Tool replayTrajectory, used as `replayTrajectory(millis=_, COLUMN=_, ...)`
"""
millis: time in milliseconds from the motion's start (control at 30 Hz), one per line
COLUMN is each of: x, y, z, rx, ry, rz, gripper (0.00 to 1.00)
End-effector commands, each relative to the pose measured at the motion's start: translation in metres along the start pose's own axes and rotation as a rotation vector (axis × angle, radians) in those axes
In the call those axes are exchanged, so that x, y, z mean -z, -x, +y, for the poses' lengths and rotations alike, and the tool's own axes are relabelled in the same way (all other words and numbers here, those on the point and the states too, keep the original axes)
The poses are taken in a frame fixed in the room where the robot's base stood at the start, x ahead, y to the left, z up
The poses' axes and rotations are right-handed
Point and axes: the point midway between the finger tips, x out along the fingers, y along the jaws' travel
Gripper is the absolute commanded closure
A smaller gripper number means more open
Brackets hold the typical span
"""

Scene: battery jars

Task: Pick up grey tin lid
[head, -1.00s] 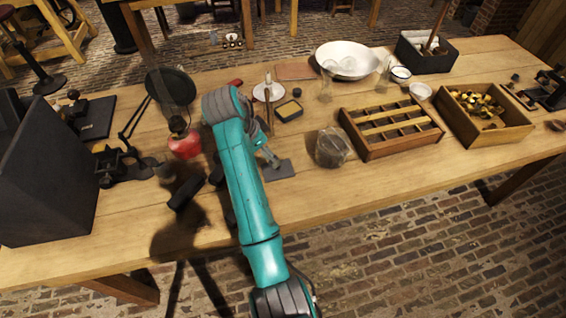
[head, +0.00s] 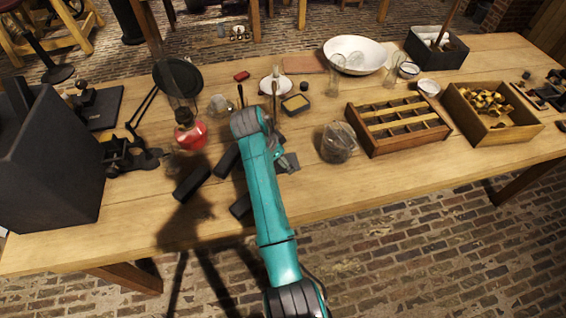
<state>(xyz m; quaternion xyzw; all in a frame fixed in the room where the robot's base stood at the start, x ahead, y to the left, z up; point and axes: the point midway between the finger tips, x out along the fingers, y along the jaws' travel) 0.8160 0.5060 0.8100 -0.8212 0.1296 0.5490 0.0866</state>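I cannot pick out the grey tin lid with certainty. A small flat dark-grey piece (head: 291,161) lies on the bench just right of my arm, partly covered by it. My teal arm reaches up over the middle of the bench, and its wrist bends down on the right side. My gripper (head: 281,157) is small and mostly hidden by the arm, close to the grey piece. I cannot tell whether it touches the piece, or whether its fingers are open or shut.
A glass jar (head: 338,143) stands right of the wrist, beside a divided wooden tray (head: 402,143). A yellow-topped tin (head: 295,104) is behind. The front bench strip is mostly clear.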

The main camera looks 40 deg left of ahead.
Motion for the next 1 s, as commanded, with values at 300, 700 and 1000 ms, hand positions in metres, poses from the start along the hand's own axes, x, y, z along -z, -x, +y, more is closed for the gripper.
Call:
replayTrajectory(millis=300, x=0.000, y=0.000, z=0.000, rx=0.000, ry=0.000, rz=0.000, gripper=0.53)
replayTrajectory(millis=700, x=-0.001, y=-0.001, z=0.001, rx=-0.002, ry=0.001, rz=-0.001, gripper=1.00)
replayTrajectory(millis=1000, x=0.005, y=0.012, z=0.000, rx=0.000, ry=0.001, rz=-0.001, gripper=1.00)
